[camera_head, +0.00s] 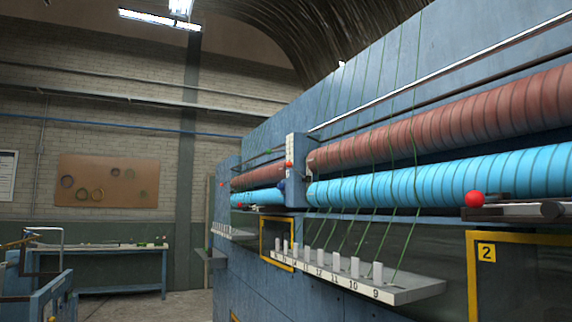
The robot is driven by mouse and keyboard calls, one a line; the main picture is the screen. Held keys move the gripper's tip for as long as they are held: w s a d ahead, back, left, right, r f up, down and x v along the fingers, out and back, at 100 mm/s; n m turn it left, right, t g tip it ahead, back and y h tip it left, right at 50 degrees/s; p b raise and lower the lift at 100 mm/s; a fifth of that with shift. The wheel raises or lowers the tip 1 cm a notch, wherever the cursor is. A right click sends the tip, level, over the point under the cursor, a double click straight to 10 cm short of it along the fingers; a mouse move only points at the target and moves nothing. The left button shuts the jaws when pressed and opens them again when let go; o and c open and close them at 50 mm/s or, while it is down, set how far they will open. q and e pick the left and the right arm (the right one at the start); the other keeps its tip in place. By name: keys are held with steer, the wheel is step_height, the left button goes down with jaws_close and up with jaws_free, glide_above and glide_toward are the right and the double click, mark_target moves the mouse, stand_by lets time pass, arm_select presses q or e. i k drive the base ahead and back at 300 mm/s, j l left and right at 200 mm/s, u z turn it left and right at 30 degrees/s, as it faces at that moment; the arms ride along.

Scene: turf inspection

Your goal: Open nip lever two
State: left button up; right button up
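A red ball knob (474,199) stands at the right, in front of the blue roller. Dark and grey bars (518,210) lie just right of it, running toward the right picture edge; I cannot tell exactly how they join the knob. Below is a yellow frame (474,275) around a dark opening, with a yellow plate marked 2 (487,252). The long blue roller (400,186) lies below a red-brown roller (440,122). Neither of my grippers is in view, and nothing touches the knob.
A white shelf (400,293) with numbered pegs juts out below the rollers, with green yarns rising from it. A second yellow frame (264,240) is farther along. A workbench (95,250) stands at the back left. Blue equipment (52,295) occupies the lower left, with bare floor between.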

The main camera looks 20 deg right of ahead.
mark_target(288, 163)
steer(key=i+j, duration=0.1)
steer(key=i, duration=1.25)
steer(key=i+j, duration=0.15)
steer(key=i, duration=1.2)
steer(key=i+z, duration=0.4)
steer(key=i+j+z, duration=0.2)
steer(key=z, duration=0.25)
steer(key=i+j+z, duration=0.25)
steer(key=z, duration=0.15)
steer(key=i+j+z, duration=0.25)
steer(key=j+z, duration=0.15)
